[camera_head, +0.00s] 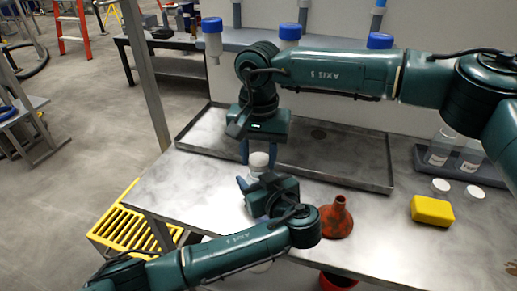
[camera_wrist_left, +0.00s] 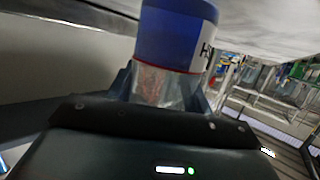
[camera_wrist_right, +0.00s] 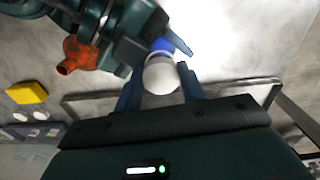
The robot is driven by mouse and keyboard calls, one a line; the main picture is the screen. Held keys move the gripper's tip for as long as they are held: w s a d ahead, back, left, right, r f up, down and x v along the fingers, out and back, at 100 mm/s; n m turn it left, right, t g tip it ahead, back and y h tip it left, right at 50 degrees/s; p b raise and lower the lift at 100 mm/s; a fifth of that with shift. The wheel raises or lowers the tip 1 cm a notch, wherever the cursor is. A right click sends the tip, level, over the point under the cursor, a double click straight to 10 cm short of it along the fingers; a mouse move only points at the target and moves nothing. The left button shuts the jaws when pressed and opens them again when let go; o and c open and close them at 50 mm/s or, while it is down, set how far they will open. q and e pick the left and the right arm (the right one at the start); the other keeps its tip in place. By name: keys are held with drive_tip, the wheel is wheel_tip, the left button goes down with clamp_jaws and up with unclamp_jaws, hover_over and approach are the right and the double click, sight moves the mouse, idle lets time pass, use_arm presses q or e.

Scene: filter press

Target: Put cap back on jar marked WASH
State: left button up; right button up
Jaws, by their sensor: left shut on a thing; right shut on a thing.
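My right gripper (camera_head: 256,155) points down above the bench and is shut on a white cap (camera_head: 259,160). The cap also shows between its fingers in the right wrist view (camera_wrist_right: 162,76). My left gripper (camera_head: 246,182) is just below it, shut on a jar. The jar is mostly hidden in the head view. I cannot tell whether cap and jar touch.
A shallow metal tray (camera_head: 372,184) lies behind the grippers. Two clear labelled jars (camera_head: 439,149) stand at the right, with two white caps (camera_head: 440,186) before them. A red funnel (camera_head: 338,218) and yellow block (camera_head: 432,210) stand on the steel bench (camera_head: 375,240).

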drive_tip(key=shift+s+f, duration=0.1)
drive_tip(key=shift+f, duration=1.05)
idle(0.3)
drive_tip(key=shift+s+a, duration=0.1)
drive_tip(key=shift+s, duration=0.15)
drive_tip(key=shift+c, duration=0.3)
idle(0.6)
drive_tip(key=o, duration=1)
drive_tip(key=shift+s, duration=0.1)
drive_tip(key=shift+r, duration=0.15)
wheel_tip(320, 180, up, 5)
drive_tip(key=shift+f, duration=0.1)
drive_tip(key=shift+w, duration=0.2)
drive_tip(key=shift+c, duration=0.2)
